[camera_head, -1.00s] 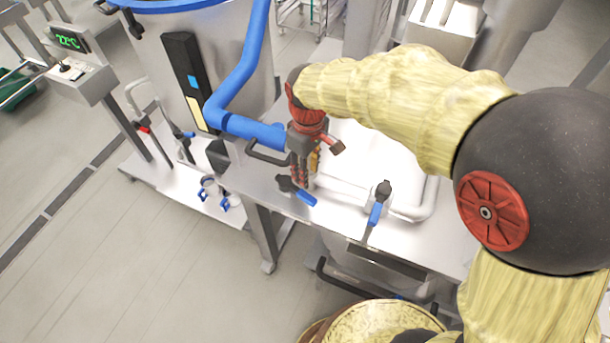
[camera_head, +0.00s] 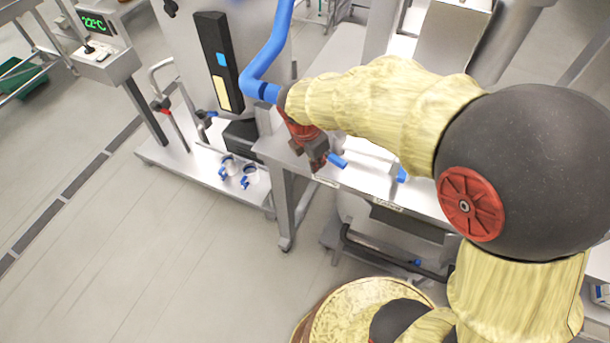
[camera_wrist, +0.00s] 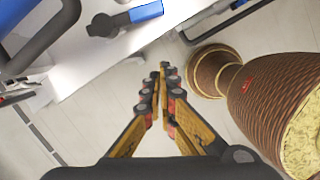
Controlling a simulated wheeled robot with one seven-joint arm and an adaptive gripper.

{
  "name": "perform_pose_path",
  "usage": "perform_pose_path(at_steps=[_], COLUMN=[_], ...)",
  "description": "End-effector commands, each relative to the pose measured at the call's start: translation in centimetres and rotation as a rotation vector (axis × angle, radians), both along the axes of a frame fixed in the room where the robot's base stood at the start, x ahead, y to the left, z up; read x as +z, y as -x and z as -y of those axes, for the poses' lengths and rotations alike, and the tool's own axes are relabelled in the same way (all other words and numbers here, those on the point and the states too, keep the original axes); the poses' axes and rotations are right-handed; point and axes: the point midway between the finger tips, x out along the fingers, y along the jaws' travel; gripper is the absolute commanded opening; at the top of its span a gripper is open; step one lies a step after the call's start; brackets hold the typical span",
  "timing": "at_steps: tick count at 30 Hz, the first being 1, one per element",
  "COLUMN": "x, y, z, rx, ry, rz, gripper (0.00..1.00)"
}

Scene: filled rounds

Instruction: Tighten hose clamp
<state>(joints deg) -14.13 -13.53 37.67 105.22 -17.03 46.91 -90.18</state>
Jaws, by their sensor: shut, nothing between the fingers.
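My gripper (camera_wrist: 164,72) shows in the wrist view with its two wood-coloured fingers together and nothing between them. It points down over bare floor, just off the table edge. Two small clear rings with blue handles, a left one (camera_head: 228,167) and a right one (camera_head: 249,178), sit on a low white shelf, left of and below my gripper. They may be the hose clamps; I cannot tell how tight they are.
A steel table (camera_head: 345,178) stands by my gripper, with a blue-handled valve (camera_head: 338,161) at its edge; this handle also shows in the wrist view (camera_wrist: 146,11). The low shelf (camera_head: 190,178) holds upright pipes (camera_head: 172,110). A display (camera_head: 95,22) stands far left. The left floor is clear.

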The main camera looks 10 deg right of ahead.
Motion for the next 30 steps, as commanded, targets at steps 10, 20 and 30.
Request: perform_pose_path(at_steps=[10, 20, 30], x=[-0.5, -5.8, -9.5], y=[-0.6, -1.3, -3.3], z=[0.2, 1.2, 3.5], rx=[0.236, 0.232, 0.228], ry=[0.038, 0.037, 0.035], rz=[-0.029, -0.032, -0.026], gripper=[0.0, 0.0, 0.0])
